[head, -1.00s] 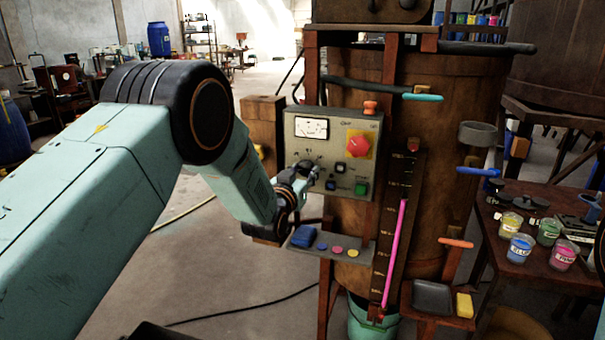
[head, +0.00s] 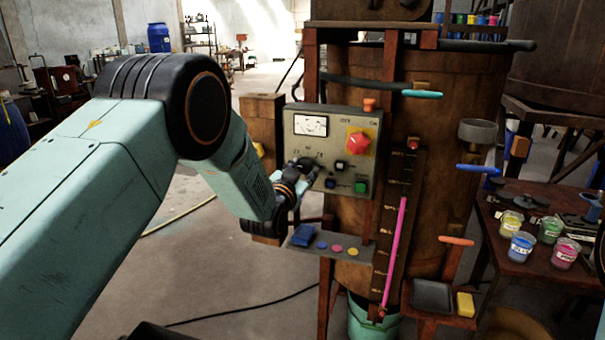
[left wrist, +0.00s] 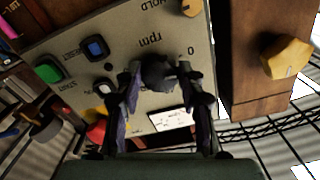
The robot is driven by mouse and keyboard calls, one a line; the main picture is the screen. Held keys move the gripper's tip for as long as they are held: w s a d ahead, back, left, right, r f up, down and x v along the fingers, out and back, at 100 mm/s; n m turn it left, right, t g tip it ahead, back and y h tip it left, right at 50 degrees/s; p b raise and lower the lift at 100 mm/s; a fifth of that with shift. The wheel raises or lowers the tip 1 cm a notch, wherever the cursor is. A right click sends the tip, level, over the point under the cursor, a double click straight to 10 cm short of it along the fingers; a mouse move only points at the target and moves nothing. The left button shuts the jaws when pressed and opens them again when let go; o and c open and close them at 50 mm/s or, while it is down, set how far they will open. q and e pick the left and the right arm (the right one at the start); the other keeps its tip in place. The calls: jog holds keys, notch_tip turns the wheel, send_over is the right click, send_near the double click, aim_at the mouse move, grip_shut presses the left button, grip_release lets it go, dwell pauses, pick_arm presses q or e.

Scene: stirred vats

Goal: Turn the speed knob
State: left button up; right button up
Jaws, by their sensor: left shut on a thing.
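The knob's pointer cannot be read. My right gripper is not in view.
A shelf (head: 318,248) juts out below. A wooden post (head: 262,135) stands close at the left.

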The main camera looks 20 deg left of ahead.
pick_arm(q)
jog(key=m+b, duration=0.1)
jog(key=m, duration=0.3)
jog(key=shift+m, duration=0.3)
jog(key=m, duration=0.3)
jog(key=shift+m+b, duration=0.4)
jog(key=m, duration=0.4)
jog(key=shift+b, duration=0.35)
jog(key=shift+r+m, duration=0.15)
jog(key=shift+m, duration=1.55)
jog(key=o, duration=1.2)
jog(key=shift+s+a, duration=0.1)
